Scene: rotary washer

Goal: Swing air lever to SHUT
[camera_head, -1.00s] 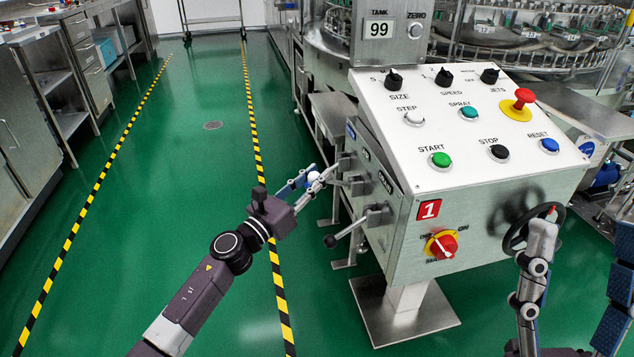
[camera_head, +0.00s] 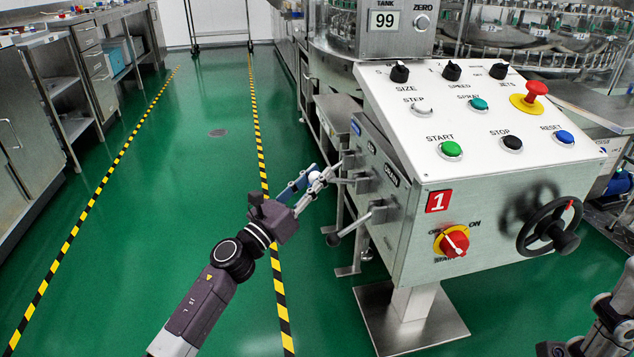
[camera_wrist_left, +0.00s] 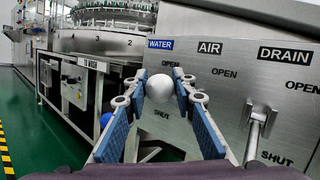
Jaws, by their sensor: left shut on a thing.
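The control box (camera_head: 450,215) carries WATER, AIR and DRAIN levers on its left side. My left gripper (camera_head: 318,176) is at this side, shut on a pale ball knob (camera_wrist_left: 160,88), which appears to be the air lever's. The knob sits between the blue finger pads in the left wrist view; its shaft is mostly hidden, so the lever's exact angle is unclear. The AIR label (camera_wrist_left: 210,48) is above right of it, with OPEN and SHUT marks on the panel. My right gripper (camera_head: 606,325) is partly in view at the lower right; its fingertips are cut off.
The drain lever (camera_head: 358,224) juts out close below my left gripper, its dark knob toward the left. A black handwheel (camera_head: 550,226) and a red-yellow switch (camera_head: 452,241) are on the box front. Green floor (camera_head: 190,160) is clear to the left.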

